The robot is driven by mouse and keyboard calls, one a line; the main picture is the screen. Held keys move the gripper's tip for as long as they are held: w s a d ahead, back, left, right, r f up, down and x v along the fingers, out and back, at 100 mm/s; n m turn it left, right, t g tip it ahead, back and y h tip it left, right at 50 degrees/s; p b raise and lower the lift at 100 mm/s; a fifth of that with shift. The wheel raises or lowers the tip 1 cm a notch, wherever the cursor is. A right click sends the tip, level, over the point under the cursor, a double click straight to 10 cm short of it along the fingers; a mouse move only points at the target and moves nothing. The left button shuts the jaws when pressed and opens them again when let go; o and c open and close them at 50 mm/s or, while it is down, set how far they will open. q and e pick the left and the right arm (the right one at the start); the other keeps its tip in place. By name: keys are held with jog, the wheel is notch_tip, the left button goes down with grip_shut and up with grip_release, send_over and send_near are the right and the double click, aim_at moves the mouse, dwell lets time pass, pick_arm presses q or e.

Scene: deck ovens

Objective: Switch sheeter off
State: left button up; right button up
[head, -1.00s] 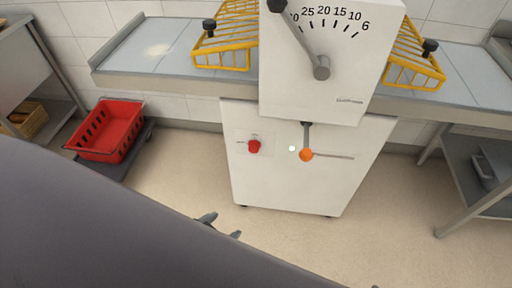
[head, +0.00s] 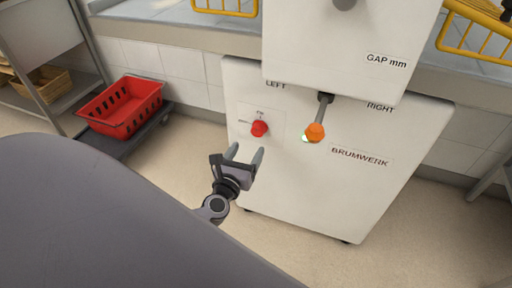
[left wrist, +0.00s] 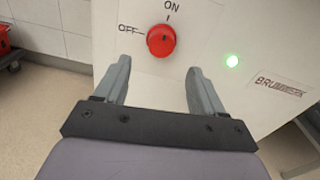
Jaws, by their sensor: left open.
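The sheeter (head: 300,180) is a white machine with a red rotary knob (head: 259,128) on its front. In the left wrist view the red knob (left wrist: 161,40) has an ON label above it and an OFF label to its left. A green light (left wrist: 232,61) is lit to the right of the knob. My left gripper (head: 245,153) is open and empty, just below and in front of the knob. In the left wrist view its two fingers (left wrist: 155,85) stand on either side below the knob, apart from it. My right gripper is out of view.
A lever with an orange ball (head: 315,132) sticks out right of the knob, partly over the light. A red crate (head: 124,110) stands on a low dolly at left. Yellow wire guards (head: 478,32) sit above on the belt table. The floor before the sheeter is clear.

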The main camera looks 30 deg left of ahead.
aim_at(257, 134)
pick_arm(q)
jog(key=shift+m, duration=0.5)
jog(key=shift+b+x, duration=0.65)
jog(key=shift+x, duration=3.2)
jog(key=shift+r, duration=0.2)
jog(key=c, duration=1)
